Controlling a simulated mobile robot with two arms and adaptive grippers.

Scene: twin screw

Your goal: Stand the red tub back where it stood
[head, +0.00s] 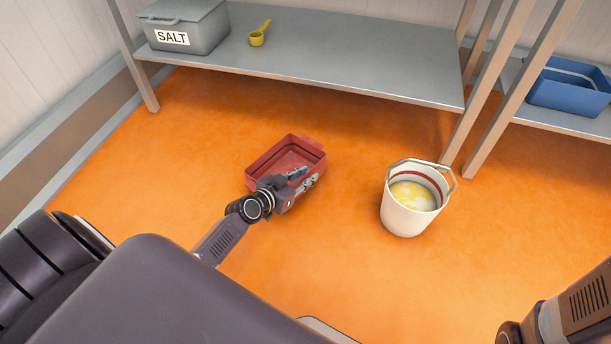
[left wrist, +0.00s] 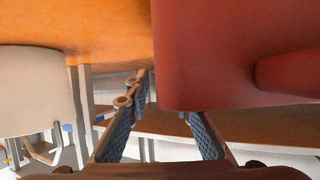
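The red tub (head: 262,168) is a shallow open box with end handles, upright at the middle of the orange floor in the head view. I cannot tell whether its base touches the floor. My left gripper (head: 304,178) is at its near right side, fingers apart, overlapping the rim. In the left wrist view the tub (left wrist: 220,55) fills the upper right, very close, and hides the tip of one finger. The other finger stands clear, with a gap between the two (left wrist: 165,125). I see no grip on the tub. My right gripper is out of view; only its arm shows at bottom right.
A white bucket (head: 400,212) with yellowish contents stands right of the tub. A grey shelf (head: 340,62) behind holds a grey SALT bin (head: 205,35) and a yellow scoop (head: 257,38). A blue bin (head: 565,95) sits on another shelf at right. Floor around the tub is clear.

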